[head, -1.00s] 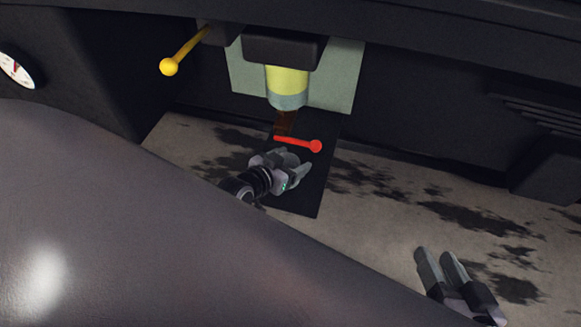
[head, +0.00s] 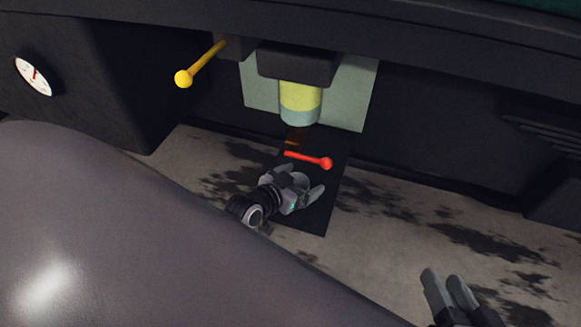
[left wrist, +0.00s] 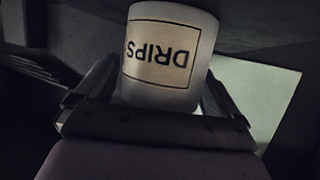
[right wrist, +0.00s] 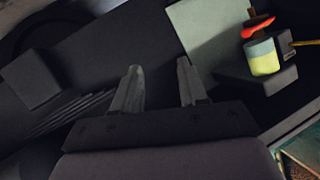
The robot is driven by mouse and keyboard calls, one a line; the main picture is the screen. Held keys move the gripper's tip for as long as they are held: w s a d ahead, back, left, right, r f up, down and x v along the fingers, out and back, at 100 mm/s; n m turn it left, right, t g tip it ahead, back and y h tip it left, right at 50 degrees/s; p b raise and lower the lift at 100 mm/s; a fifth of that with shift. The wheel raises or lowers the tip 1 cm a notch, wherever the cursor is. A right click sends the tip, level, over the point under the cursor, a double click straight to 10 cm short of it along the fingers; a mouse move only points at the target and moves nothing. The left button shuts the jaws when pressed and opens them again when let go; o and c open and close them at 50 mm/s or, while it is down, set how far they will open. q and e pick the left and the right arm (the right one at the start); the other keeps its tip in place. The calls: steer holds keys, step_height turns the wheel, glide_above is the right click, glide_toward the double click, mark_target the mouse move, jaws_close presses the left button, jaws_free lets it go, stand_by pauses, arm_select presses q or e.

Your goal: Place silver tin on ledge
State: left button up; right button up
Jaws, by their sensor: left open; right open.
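A silver-grey tin with a cream label reading DRIPS (left wrist: 165,50) fills the middle of the left wrist view, its lettering upside down there. My left gripper (head: 300,184) is open, with its fingers on either side of the tin. In the head view the tin is small and mostly hidden by the fingers, over the dark mat (head: 318,218). I cannot tell whether the fingers touch it. My right gripper (head: 443,281) is open and empty at lower right; its parted fingers also show in the right wrist view (right wrist: 158,80). A dark ledge-like edge (head: 440,68) runs along the top.
A red-handled lever (head: 308,158) lies just beyond the left gripper. Above it hang a yellow-green glass cylinder (head: 300,98) and a yellow-knobbed lever (head: 200,65). A white gauge (head: 33,76) is at far left. The stained floor (head: 400,240) is open to the right.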

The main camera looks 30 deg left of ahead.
arm_select(q)
steer(key=shift+s+r, duration=0.25)
steer(key=shift+s, duration=0.2)
steer(key=p+v, duration=0.5)
steer(key=v, duration=0.6)
steer(key=s+d+r+h, duration=0.1)
steer(key=s+d+r, duration=0.1)
steer(key=d+r, duration=0.2)
steer(key=s+d+r+m+g+h, duration=0.1)
steer(key=d+r, duration=0.4)
steer(key=d, duration=0.5)
steer(key=shift+s+r+g+h, duration=0.3)
steer(key=shift+s+h, duration=0.1)
steer(key=shift+s, duration=0.3)
arm_select(e)
steer(key=d, duration=0.1)
steer(key=d+h, duration=0.1)
steer(key=s+d+h, duration=0.1)
steer(key=shift+d+r+n, duration=0.35)
steer(key=shift+r+n, duration=0.05)
